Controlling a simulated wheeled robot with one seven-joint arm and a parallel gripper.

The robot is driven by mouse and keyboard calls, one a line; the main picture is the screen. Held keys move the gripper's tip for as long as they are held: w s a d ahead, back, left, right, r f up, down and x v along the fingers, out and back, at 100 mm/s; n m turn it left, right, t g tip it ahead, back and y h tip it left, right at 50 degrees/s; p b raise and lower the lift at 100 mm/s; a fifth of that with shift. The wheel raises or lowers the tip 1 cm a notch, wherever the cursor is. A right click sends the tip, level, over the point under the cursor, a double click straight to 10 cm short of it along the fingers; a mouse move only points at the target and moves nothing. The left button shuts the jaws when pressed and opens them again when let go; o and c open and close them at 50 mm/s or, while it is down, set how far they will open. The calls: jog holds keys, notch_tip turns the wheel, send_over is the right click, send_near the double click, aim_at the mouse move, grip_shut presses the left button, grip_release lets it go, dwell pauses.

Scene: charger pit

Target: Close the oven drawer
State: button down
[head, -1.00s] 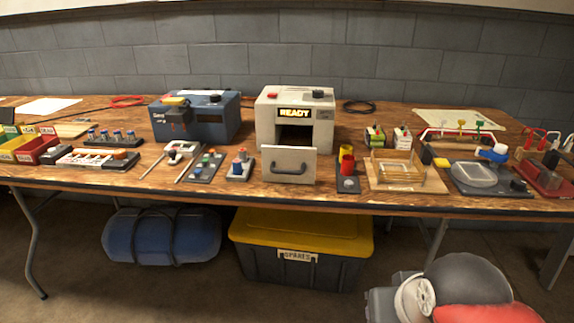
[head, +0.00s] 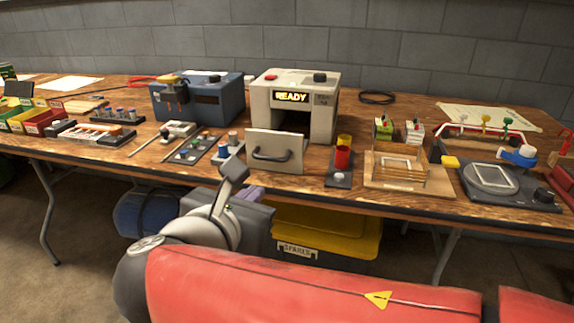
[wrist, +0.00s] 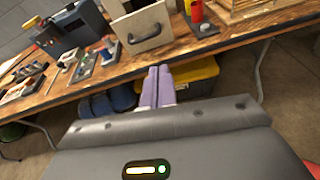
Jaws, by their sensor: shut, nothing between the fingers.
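The oven (head: 262,98) is a pale box with a lit READY display, at the back middle of the table in the head view. Its drawer (head: 262,148) is pulled out, and the pale front panel with a dark handle (head: 270,156) stands apart from the oven's dark opening. In the wrist view the drawer front (wrist: 134,24) and its handle (wrist: 146,36) show at the top. My gripper (head: 238,165) is shut and empty, in front of the table edge and left of the drawer handle in the head view. In the wrist view my closed fingers (wrist: 159,70) point toward the drawer.
Red and yellow cylinders (head: 343,157) stand just right of the drawer, and a small block with pegs (head: 228,150) just left. A blue machine (head: 222,100) stands left of the oven. A wooden rack (head: 400,175) is further right. A yellow-lidded bin (head: 325,225) is under the table.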

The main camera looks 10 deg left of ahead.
jog(key=a+n, duration=0.1)
jog(key=a, duration=0.1)
jog(key=y, duration=0.1)
send_near(267, 159)
jog(key=shift+n+t, duration=0.4)
jog(key=x, duration=0.6)
jog(key=shift+w+f, duration=0.3)
jog(key=shift+f, duration=0.1)
jog(key=r+x, duration=0.1)
jog(key=x, duration=0.4)
jog(key=r+x, duration=0.1)
jog(key=x, duration=0.4)
jog(key=r+p+x, duration=0.1)
jog(key=x, duration=0.3)
jog(key=shift+w+d+r, duration=0.1)
jog(key=shift+w+d, duration=0.25)
jog(key=shift+w, duration=0.4)
jog(key=shift+r, duration=0.15)
jog(key=shift+w+r, duration=0.1)
